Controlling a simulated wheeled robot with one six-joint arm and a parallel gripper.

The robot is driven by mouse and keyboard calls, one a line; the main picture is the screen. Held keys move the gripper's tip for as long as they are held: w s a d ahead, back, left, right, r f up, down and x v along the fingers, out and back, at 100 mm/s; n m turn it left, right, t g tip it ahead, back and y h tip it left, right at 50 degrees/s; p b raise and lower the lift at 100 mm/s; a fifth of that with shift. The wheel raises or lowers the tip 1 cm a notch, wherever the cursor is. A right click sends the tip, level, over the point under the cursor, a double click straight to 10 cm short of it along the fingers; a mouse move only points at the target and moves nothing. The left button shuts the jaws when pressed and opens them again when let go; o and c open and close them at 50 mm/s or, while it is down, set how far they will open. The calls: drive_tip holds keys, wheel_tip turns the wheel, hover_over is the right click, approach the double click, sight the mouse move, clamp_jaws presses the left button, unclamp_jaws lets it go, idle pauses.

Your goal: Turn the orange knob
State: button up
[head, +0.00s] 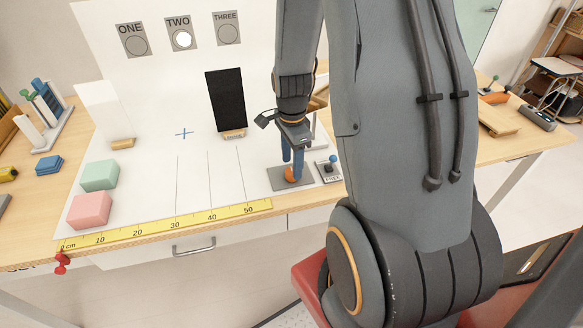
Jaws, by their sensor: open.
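The orange knob (290,174) sits on a grey plate (276,182) near the front edge of the white board, at the right end of the yellow ruler. My gripper (293,170) points down at the knob, with its blue fingers open and reaching down to it. One finger partly covers the knob. I cannot tell whether the fingers touch it.
A small switch box with a blue-tipped lever (331,168) stands close to the right of the plate. A black upright panel (226,100) stands behind. Green (100,175) and pink (90,209) blocks lie at the left. The white board's middle is clear.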

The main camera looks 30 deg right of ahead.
drive_tip(key=shift+r+b, duration=0.45)
drive_tip(key=shift+r, duration=2.15)
drive_tip(key=s+a+r+n, duration=0.3)
drive_tip(key=a+n, duration=0.3)
drive_tip(key=n, duration=0.3)
drive_tip(key=s+a+r+n+t, duration=0.1)
drive_tip(key=s+a+r+n, duration=0.2)
drive_tip(key=a+n, duration=0.4)
drive_tip(key=shift+s+n+b, duration=0.45)
drive_tip(key=shift+s+n, duration=0.35)
drive_tip(key=shift+n, duration=0.9)
drive_tip(key=shift+r, duration=0.1)
